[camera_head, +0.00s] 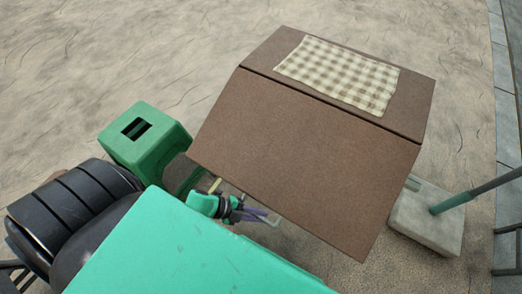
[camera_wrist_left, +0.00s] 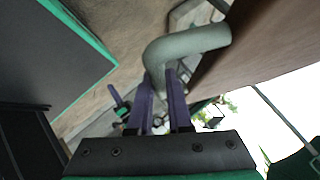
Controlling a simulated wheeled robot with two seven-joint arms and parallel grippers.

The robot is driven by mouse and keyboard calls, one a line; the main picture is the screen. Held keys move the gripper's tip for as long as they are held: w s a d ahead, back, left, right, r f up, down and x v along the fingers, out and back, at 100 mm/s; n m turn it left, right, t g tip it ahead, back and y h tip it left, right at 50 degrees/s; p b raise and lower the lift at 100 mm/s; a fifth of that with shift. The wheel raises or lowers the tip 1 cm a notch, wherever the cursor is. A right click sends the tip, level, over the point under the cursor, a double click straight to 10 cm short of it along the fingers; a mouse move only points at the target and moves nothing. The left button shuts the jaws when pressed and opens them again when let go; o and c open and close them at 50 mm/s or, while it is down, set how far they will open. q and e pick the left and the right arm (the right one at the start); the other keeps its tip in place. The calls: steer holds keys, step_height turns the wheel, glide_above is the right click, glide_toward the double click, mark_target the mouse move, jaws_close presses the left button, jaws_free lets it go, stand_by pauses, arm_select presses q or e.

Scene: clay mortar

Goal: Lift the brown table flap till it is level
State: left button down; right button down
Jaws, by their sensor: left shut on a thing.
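The brown table flap (camera_head: 300,160) hangs from the hinge line along the near side of the brown table top (camera_head: 410,105). It appears to slope down toward me from that line. My left gripper (camera_head: 262,216) is at the flap's near lower edge, partly beneath it. In the left wrist view, its purple fingers (camera_wrist_left: 162,100) are shut on a curved grey-green handle (camera_wrist_left: 195,42) beside the brown flap (camera_wrist_left: 250,40). The handle's join to the flap is not clear. My right gripper is not in view.
A checked cloth (camera_head: 340,72) lies on the table top. A green stool (camera_head: 145,140) stands left of the flap. A pale block (camera_head: 425,225) with a green pole (camera_head: 470,195) stands at the right. Open ground lies at the upper left.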

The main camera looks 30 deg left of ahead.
arm_select(q)
steer(key=s+r+p, duration=0.1)
steer(key=r+p, duration=0.7)
steer(key=p, duration=0.1)
steer(key=s+r+g+p, duration=0.1)
steer(key=s+r+p, duration=0.1)
steer(key=r+p, duration=0.6)
steer(key=shift+s+a+r+n+p, duration=0.15)
steer(key=shift+s+r+n+p, duration=0.2)
steer(key=shift+r, duration=0.45)
steer(key=c, duration=0.8)
jaws_free()
steer(key=shift+c, duration=0.2)
